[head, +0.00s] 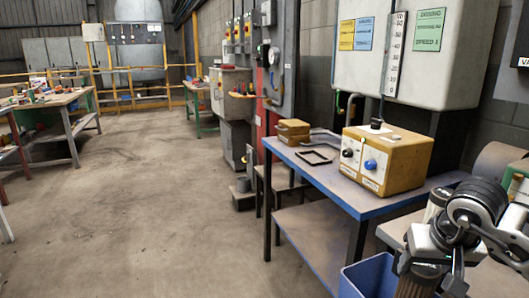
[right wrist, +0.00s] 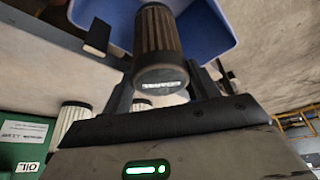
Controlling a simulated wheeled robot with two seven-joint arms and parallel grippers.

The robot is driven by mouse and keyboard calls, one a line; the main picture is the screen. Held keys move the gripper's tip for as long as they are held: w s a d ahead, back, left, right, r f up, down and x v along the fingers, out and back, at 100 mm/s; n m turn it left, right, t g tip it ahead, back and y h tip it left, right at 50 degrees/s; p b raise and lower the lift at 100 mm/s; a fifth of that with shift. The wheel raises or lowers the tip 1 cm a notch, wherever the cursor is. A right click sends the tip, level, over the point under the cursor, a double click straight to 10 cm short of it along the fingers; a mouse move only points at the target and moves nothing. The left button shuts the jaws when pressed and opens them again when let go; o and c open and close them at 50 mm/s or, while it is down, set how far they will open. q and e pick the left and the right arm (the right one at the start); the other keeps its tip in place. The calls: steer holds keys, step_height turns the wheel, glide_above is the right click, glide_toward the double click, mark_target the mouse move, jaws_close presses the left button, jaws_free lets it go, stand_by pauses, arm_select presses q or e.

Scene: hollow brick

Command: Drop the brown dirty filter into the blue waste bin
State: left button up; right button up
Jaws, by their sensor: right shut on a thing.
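The brown filter (right wrist: 158,35), a dark ribbed cylinder with a small white label on its end, is between the fingers of my right gripper (right wrist: 160,65) in the right wrist view. My right gripper is shut on it. The blue waste bin (head: 368,277) stands at the bottom of the head view, just left of my right gripper (head: 428,268). In the right wrist view the bin (right wrist: 220,38) shows behind the filter, its blue walls on both sides of it. I cannot tell whether the filter's far end is inside the rim. My left gripper is not in view.
A blue-topped table (head: 330,181) with a yellow control box (head: 388,160) stands behind the bin. Pale pleated filters (right wrist: 72,116) and a green box marked OIL (right wrist: 25,140) are at the left of the right wrist view. Open floor (head: 140,210) lies to the left.

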steer(key=shift+f, duration=0.65)
steer(key=shift+f+b, duration=0.15)
steer(key=shift+b, duration=0.15)
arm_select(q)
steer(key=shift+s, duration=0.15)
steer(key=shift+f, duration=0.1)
arm_select(e)
steer(key=o, duration=1.6)
steer(key=shift+o, duration=0.2)
arm_select(q)
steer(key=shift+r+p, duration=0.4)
steer(key=shift+p, duration=0.75)
arm_select(e)
steer(key=v, duration=1.6)
steer(key=shift+d, duration=0.1)
